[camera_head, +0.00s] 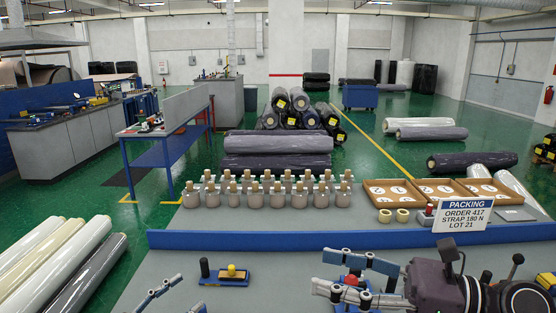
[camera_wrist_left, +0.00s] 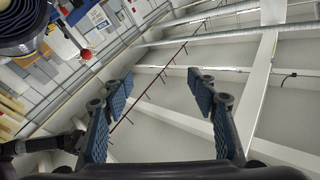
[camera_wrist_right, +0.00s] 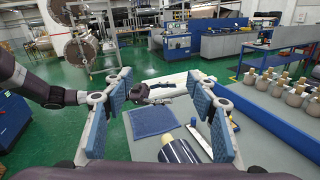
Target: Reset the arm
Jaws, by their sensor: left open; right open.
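My left gripper (camera_head: 162,290) shows at the bottom edge of the head view, partly cut off. In the left wrist view its blue-padded fingers (camera_wrist_left: 158,90) are spread apart with nothing between them, facing the wall and ceiling. My right gripper (camera_head: 318,270) reaches in from the lower right of the head view, above the grey table, pointing left. In the right wrist view its fingers (camera_wrist_right: 160,88) are wide apart and empty. My left gripper (camera_wrist_right: 155,94) also shows beyond them. The two grippers are apart.
A blue-based block with a yellow knob (camera_head: 232,271) sits on the near table, with a black cylinder (camera_head: 205,267) beside it. A blue rail (camera_head: 310,239) crosses behind. Several capped bottles (camera_head: 270,194), wooden trays (camera_head: 391,198) and a packing sign (camera_head: 462,215) stand beyond. A dark blue roll (camera_wrist_right: 180,151) lies below.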

